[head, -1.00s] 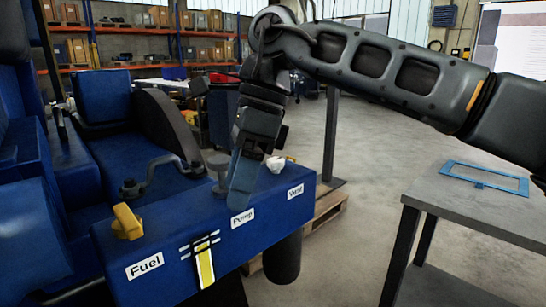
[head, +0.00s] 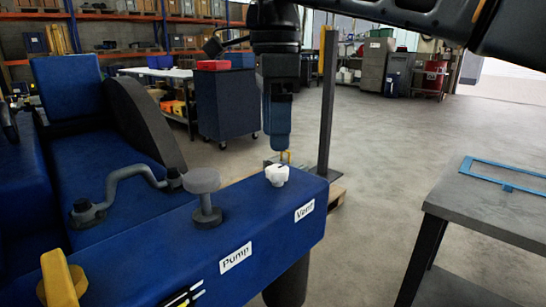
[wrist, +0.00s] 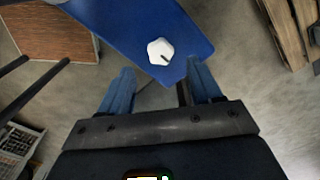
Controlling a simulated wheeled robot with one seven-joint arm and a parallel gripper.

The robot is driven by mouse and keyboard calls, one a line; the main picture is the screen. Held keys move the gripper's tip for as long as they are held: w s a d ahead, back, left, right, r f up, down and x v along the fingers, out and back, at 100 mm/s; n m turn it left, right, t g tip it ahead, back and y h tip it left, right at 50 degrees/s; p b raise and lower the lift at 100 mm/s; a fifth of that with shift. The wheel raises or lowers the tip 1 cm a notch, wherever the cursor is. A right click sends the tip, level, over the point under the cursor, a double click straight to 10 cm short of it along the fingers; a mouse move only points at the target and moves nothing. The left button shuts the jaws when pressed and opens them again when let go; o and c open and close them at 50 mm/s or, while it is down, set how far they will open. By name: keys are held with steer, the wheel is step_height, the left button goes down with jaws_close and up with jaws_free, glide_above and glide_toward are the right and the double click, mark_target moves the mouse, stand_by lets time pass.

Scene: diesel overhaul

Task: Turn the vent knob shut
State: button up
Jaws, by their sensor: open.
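The white lobed vent knob (head: 277,175) sits on top of the blue housing near its right end, above the "Vent" label (head: 304,210). In the wrist view the knob (wrist: 160,51) shows a dark mark on its face and lies beyond the fingertips, roughly midway between them. My gripper (head: 277,142) points down, just above and seemingly behind the knob in the head view. In the wrist view my gripper (wrist: 160,76) has its two blue fingers apart with nothing between them. It does not touch the knob.
The grey pump plunger (head: 205,196), a yellow fuel knob (head: 61,280) and a bent grey handle (head: 125,187) stand on the blue housing (head: 185,250). A dark post (head: 327,105) rises behind. A grey table (head: 500,205) with a blue frame (head: 505,174) stands at right.

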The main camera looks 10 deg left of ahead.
mark_target(275, 169)
step_height(275, 169, down, 6)
steer(key=shift+f, duration=0.1)
stand_by(0.4)
steer(key=c, duration=1)
